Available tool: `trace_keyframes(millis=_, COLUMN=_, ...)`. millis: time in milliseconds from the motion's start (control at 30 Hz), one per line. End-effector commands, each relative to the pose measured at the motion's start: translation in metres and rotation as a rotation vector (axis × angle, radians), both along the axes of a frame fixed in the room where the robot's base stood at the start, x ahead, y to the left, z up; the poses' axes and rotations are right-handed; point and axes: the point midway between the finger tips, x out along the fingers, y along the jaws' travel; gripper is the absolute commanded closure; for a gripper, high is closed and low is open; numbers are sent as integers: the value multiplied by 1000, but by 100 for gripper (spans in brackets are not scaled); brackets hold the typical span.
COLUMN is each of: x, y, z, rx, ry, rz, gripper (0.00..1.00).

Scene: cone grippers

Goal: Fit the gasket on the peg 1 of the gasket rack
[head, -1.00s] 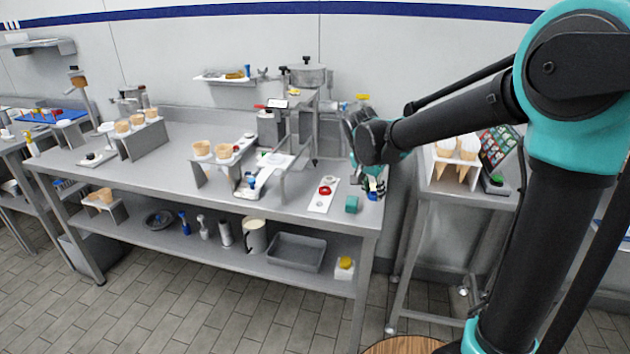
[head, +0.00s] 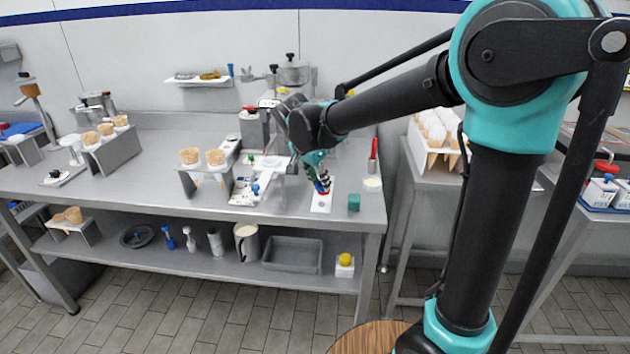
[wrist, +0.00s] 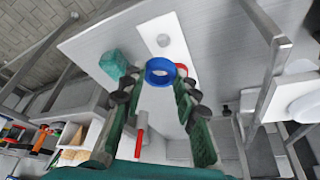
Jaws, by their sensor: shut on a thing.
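A blue ring gasket (wrist: 160,83) shows in the wrist view between the fingertips of my gripper (wrist: 158,88), which is shut on it. The gasket rack (wrist: 172,32) is a long white plate under the ring. It bears a pale round peg (wrist: 163,41) near one end, which is bare. A red ring (wrist: 182,69) on the rack is partly hidden by the blue gasket and a finger. In the head view my gripper (head: 321,184) is over the far half of the rack (head: 321,204). I cannot tell the height of the gasket above the plate.
A teal block (head: 354,202) stands close to the right of the rack. A red-handled tool (head: 373,157) and a pale disc (head: 372,184) are farther right. A cone holder (head: 205,180) and a metal-framed device stand to the left. The table's front edge is near.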

Motion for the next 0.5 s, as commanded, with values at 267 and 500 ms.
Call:
trace_keyframes(millis=267, x=-1, y=1, z=-3, rx=-3, ry=-2, rz=1, gripper=82)
trace_keyframes(millis=500, x=0, y=1, z=-20, rx=-3, ry=-2, rz=1, gripper=82)
